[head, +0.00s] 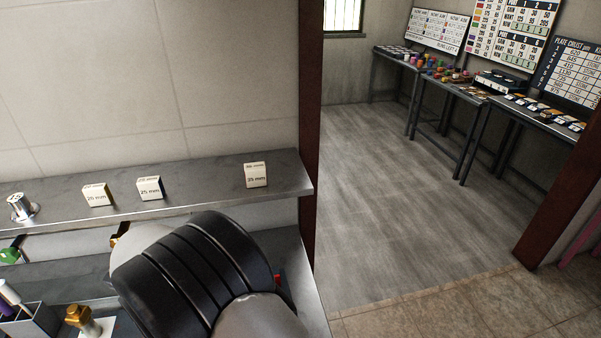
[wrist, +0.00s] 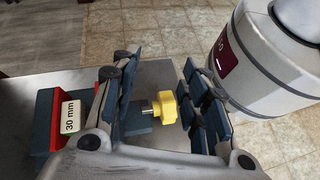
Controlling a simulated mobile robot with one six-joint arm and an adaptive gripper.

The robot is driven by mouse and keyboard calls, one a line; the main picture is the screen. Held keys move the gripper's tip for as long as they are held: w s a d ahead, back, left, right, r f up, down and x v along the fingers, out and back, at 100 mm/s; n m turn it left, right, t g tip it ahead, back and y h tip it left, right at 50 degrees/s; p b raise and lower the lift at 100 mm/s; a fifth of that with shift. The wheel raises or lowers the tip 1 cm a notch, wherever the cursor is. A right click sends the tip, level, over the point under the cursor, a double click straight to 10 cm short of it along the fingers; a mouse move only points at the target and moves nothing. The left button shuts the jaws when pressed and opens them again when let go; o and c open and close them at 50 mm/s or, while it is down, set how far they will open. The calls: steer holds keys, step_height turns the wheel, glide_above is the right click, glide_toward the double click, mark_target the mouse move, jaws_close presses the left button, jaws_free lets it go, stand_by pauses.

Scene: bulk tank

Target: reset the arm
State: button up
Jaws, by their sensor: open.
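My gripper (wrist: 158,85) is open in the wrist view, with dark padded fingers on both sides. A yellow knob (wrist: 165,107) on a short metal stem and a small dark blue block show in the gap between the fingers. The knob looks nearer the right finger; I cannot tell its depth or whether it touches. No object is clamped. In the head view my arm, pale with a black ribbed band, reaches over the lower bench at the left. It hides my gripper and part of the bench there.
A red and dark blue holder marked "30 mm" (wrist: 70,117) sits beside the left finger. A steel shelf (head: 215,187) carries small label blocks (head: 256,175). A brass-topped fitting (head: 78,316) stands at lower left. The grey floor (head: 385,200) beyond the doorway is clear.

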steer(key=s+d+r+m+g+y, duration=0.1)
steer(key=s+d+r+m+y, duration=0.1)
steer(key=d+r+m+y, duration=0.75)
steer(key=s+d+r+m+t+y, duration=0.2)
steer(key=s+d+m+t, duration=0.4)
steer(key=s+d, duration=0.3)
steer(key=d+r+m, duration=0.1)
steer(key=d, duration=0.2)
steer(key=shift+s+d+r, duration=0.2)
steer(key=shift+d+r, duration=0.2)
